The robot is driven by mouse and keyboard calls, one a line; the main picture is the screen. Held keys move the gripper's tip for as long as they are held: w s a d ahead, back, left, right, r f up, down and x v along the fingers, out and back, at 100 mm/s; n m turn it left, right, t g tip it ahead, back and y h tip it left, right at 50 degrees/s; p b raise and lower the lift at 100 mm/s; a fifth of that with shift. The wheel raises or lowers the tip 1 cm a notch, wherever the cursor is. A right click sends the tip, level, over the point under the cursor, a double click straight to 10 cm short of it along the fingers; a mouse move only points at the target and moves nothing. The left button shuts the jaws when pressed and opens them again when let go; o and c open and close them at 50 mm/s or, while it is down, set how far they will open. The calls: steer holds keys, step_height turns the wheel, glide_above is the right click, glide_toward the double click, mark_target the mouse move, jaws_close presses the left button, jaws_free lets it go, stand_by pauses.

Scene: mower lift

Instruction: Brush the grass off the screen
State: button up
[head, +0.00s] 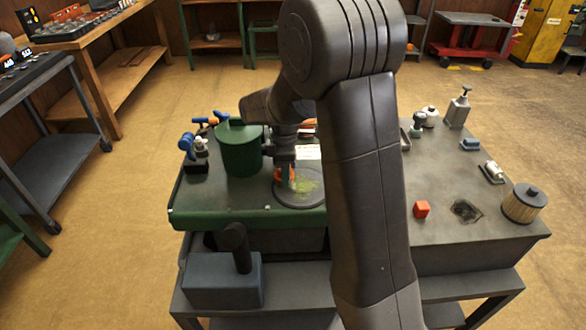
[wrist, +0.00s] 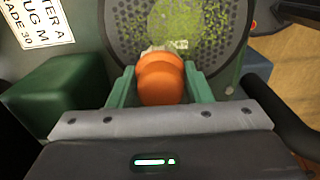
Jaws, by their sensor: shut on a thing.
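The screen (head: 299,199) is a round, dark perforated disc lying on the green bench top. It also shows at the top of the wrist view (wrist: 125,45). Bright green grass clippings (wrist: 180,27) cover much of its middle, and they show in the head view (head: 306,184). My gripper (wrist: 155,85) is shut on a brush with a rounded orange handle (wrist: 160,80). Pale bristles show just past the handle, at the edge of the grass. My gripper is low over the left part of the screen in the head view. Whether the bristles touch the screen I cannot tell.
A green canister (head: 240,150) stands close left of my gripper. Blue-handled tools (head: 187,145) sit at the bench's left. On the grey bench at right are an orange block (head: 421,209), a ribbed filter (head: 523,204) and a pump bottle (head: 458,108). My arm hides the bench's middle.

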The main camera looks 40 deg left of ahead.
mark_target(296, 186)
steer(key=shift+s+a, duration=0.55)
steer(key=shift+s+d, duration=0.7)
steer(key=shift+s, duration=0.05)
steer(key=shift+w+d+f, duration=0.15)
steer(key=shift+w+d, duration=1.15)
steer(key=shift+d, duration=0.3)
steer(key=shift+w+d+r, duration=0.1)
steer(key=shift+w+d, duration=1.1)
steer(key=shift+d, duration=0.2)
steer(key=shift+w+d+r, duration=0.1)
steer(key=shift+w+d, duration=1.1)
steer(key=shift+d, duration=0.15)
steer(key=shift+s+d+f, duration=0.15)
steer(key=shift+s+d, duration=0.5)
steer(key=shift+s, duration=0.2)
steer(key=shift+s+a+p, duration=0.2)
steer(key=shift+s+a, duration=1)
steer(key=shift+a, duration=0.25)
steer(key=shift+s+a+p, duration=0.15)
steer(key=shift+s+a, duration=1.1)
steer(key=shift+a, duration=0.25)
steer(key=shift+s+a+p, duration=0.2)
steer(key=shift+s+a, duration=1)
steer(key=shift+a, duration=0.25)
step_height(296, 186, up, 6)
steer(key=p, duration=0.4)
